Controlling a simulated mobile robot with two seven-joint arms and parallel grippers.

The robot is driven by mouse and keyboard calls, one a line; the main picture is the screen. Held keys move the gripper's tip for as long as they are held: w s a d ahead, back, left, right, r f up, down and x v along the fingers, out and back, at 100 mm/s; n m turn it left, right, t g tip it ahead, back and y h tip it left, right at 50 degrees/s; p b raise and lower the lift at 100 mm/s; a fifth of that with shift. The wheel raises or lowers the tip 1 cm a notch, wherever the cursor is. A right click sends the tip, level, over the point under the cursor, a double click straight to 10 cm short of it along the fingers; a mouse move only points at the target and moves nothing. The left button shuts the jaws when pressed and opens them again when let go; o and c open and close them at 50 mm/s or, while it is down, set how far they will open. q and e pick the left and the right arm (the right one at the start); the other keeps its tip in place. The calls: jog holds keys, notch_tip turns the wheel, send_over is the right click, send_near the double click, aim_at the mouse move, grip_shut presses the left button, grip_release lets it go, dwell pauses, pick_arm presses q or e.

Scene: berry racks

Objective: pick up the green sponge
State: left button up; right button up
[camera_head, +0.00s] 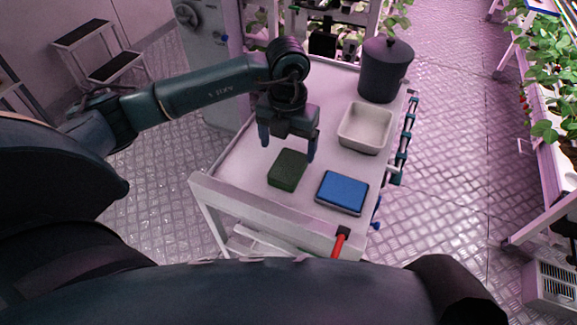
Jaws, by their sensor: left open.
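The green sponge (288,169) is a dark green block lying flat on the white cart top (237,160). My left gripper (287,149) is above the cart, with its fingers spread apart and pointing down. It is empty. Its fingertips appear just behind and above the sponge in the picture, one to the left and one near the sponge's upper right corner. I cannot tell the exact height gap. My right gripper is not in view.
A blue sponge-like block in a dark tray (342,192) lies right of the green sponge. A beige bin (351,129) and a dark lidded pot (385,70) stand farther back. A red handle (339,243) is at the cart's near edge. Plant racks (546,110) are at right.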

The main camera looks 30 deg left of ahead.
aim_at(289, 163)
pick_arm(q)
jog(key=shift+d+f+p, duration=0.2)
jog(key=shift+f+p, duration=0.3)
jog(key=shift+f, duration=2.3)
jog(key=c, duration=1.1)
